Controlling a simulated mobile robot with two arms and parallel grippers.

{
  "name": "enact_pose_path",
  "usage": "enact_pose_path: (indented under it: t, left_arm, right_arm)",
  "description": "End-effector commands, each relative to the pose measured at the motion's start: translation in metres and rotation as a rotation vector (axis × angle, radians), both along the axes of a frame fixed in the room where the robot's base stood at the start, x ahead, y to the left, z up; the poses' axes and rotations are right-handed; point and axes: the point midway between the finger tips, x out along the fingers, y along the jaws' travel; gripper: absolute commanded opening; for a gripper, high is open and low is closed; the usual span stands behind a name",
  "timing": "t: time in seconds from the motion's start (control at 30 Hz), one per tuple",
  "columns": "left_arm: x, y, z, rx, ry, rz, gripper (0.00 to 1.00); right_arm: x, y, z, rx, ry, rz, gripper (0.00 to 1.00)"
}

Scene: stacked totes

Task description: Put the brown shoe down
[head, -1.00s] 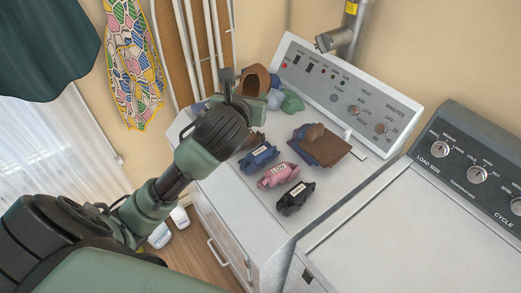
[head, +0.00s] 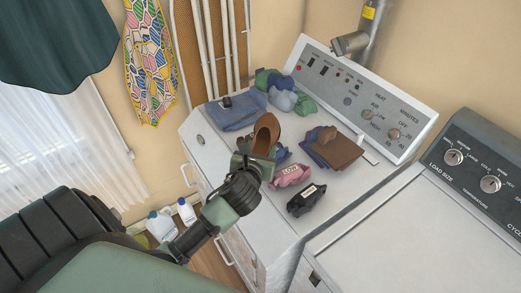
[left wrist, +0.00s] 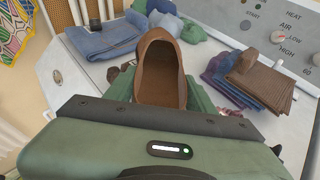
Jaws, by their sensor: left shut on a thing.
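The brown shoe (head: 265,134) is in my left gripper (head: 256,162), over the front left part of the white dryer top (head: 207,151). In the left wrist view the shoe (left wrist: 160,72) stands toe up between the green fingers of the left gripper (left wrist: 160,92), its opening facing the camera. The left gripper is shut on it. I cannot tell whether the shoe touches the surface. My right gripper is not in view.
Folded blue jeans (head: 236,112) lie behind the shoe. Balled clothes (head: 283,98) sit at the back. Folded brown and blue clothes (head: 332,150) lie right. A pink bundle (head: 290,175) and a black bundle (head: 306,198) lie near the front. A washer (head: 400,230) stands right.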

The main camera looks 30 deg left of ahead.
Motion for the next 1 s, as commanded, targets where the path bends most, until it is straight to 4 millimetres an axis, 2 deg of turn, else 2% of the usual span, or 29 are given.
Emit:
enact_pose_path:
  t: [0.23,0.8,0.83,0.9,1.0]
  left_arm:
    - [0.001,0.0,-0.002,0.003,-0.004,-0.001,0.0]
    - [0.001,0.0,-0.014,0.003,-0.004,-0.002,0.0]
    - [0.0,0.0,-0.015,0.002,-0.002,0.0,0.6]
    - [0.0,0.0,-0.015,0.002,-0.002,0.0,0.76]
    - [0.0,0.0,-0.015,0.001,-0.002,-0.001,0.76]
  right_arm:
    - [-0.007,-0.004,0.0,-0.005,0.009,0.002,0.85]
    - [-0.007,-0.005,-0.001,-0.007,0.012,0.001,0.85]
    - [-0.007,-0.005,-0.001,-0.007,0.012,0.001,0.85]
    - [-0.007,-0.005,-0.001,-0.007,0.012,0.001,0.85]
    - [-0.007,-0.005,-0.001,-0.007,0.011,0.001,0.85]
